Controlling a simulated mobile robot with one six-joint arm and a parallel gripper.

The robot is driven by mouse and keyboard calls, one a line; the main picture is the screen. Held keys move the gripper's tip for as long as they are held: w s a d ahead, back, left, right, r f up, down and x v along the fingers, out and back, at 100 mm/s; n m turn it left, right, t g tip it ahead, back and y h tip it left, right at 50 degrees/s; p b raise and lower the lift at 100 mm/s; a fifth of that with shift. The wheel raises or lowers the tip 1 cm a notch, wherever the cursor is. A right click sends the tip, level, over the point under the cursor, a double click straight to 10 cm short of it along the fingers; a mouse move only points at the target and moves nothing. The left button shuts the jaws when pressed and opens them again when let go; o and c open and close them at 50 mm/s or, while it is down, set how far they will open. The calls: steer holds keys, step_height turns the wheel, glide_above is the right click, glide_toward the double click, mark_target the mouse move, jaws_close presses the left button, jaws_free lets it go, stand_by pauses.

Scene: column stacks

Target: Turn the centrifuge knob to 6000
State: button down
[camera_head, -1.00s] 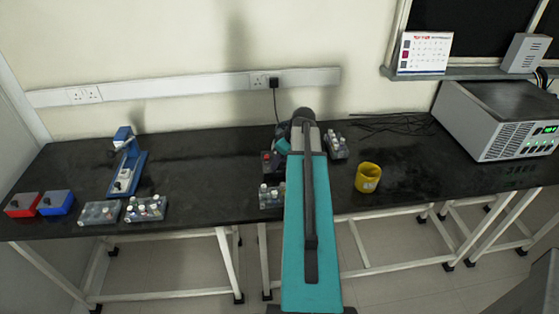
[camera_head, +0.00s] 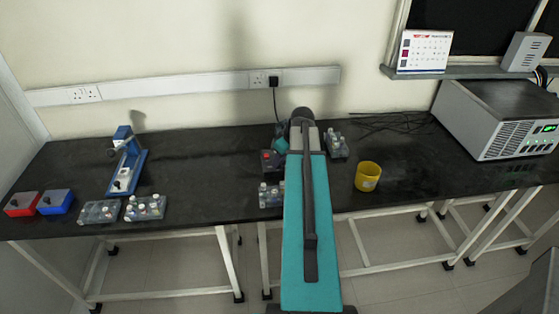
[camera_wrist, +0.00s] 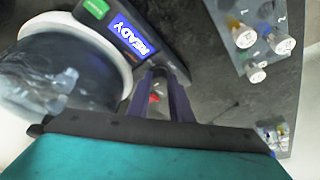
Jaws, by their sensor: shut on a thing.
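The centrifuge (camera_wrist: 128,62) fills the left of the wrist view, with a white rim, a clear lid, a green button and a blue display reading READY. My gripper (camera_wrist: 160,72) is shut on the centrifuge knob beside the display; its fingertips hide most of the knob. A small red part shows between the fingers. In the head view the centrifuge (camera_head: 268,160) is mostly hidden behind my arm, with only a dark corner and a red spot showing. No speed number is readable.
Tube racks stand close by, one in front (camera_head: 270,195) and one to the right (camera_head: 336,145). A yellow mug (camera_head: 367,176) stands to the right. A large grey instrument (camera_head: 497,118) is at the far right.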

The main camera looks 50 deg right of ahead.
steer(key=m+h+b, duration=0.1)
steer(key=m, duration=0.3)
steer(key=shift+a, duration=0.15)
steer(key=m+g+h, duration=0.1)
steer(key=m+h, duration=0.1)
steer(key=m, duration=0.2)
steer(key=shift+w+a+m+b, duration=0.1)
steer(key=shift+m+b, duration=0.3)
steer(key=m+g, duration=0.1)
steer(key=m, duration=0.1)
steer(key=m+h, duration=0.1)
steer(key=m, duration=0.2)
steer(key=shift+w+a+g+b, duration=0.1)
steer(key=shift+w+g+b, duration=0.1)
steer(key=shift+g+b, duration=0.2)
steer(key=shift+m+g+h+b, duration=0.4)
steer(key=shift+m+g, duration=0.3)
steer(key=shift+m, duration=1.1)
steer(key=c, duration=1.6)
jaws_free()
